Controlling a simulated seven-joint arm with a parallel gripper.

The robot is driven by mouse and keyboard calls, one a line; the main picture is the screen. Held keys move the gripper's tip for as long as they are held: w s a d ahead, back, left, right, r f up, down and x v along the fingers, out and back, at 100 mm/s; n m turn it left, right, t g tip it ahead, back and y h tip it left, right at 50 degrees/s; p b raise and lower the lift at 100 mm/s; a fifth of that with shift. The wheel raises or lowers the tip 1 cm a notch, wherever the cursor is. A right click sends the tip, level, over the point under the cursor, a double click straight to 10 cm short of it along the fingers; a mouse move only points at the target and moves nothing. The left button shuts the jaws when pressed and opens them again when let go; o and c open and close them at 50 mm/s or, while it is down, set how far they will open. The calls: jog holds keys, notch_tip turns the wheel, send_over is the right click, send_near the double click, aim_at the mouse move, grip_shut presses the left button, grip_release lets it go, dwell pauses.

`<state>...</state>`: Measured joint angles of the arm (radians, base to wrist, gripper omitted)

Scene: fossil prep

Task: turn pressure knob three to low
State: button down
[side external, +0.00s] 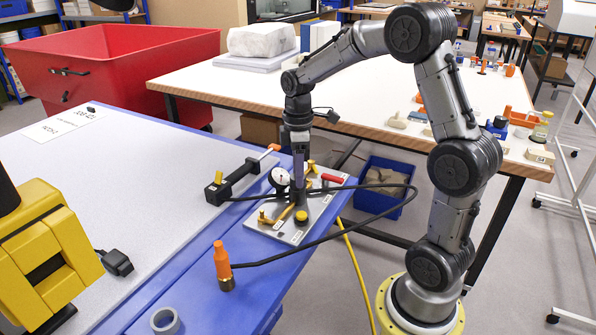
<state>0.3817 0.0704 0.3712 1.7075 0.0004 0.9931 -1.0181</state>
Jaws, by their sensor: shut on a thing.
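The pressure panel (283,236) is a light plate on the blue bench's right edge. It carries a round white gauge (280,178), brass-coloured pipework (287,213), a red handle (332,178) and yellow knobs, one at the front (301,216) and one at the back (311,165). My gripper (299,185) points down over the middle of the panel, right of the gauge and behind the front yellow knob. It is shut on what seems to be a knob, largely hidden by the fingers. Knob numbers and the low mark are too small to read.
A black clamp-like tool with a yellow knob (217,190) lies left of the panel. A black hose loops right to an orange-tipped nozzle (222,262) standing at the front. A tape roll (165,320) lies near the front edge. The bench's grey top (130,190) is largely clear.

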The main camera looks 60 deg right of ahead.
jog(key=shift+r, duration=0.1)
jog(key=shift+c, duration=1.6)
grip_release()
notch_tip(320, 180, up, 14)
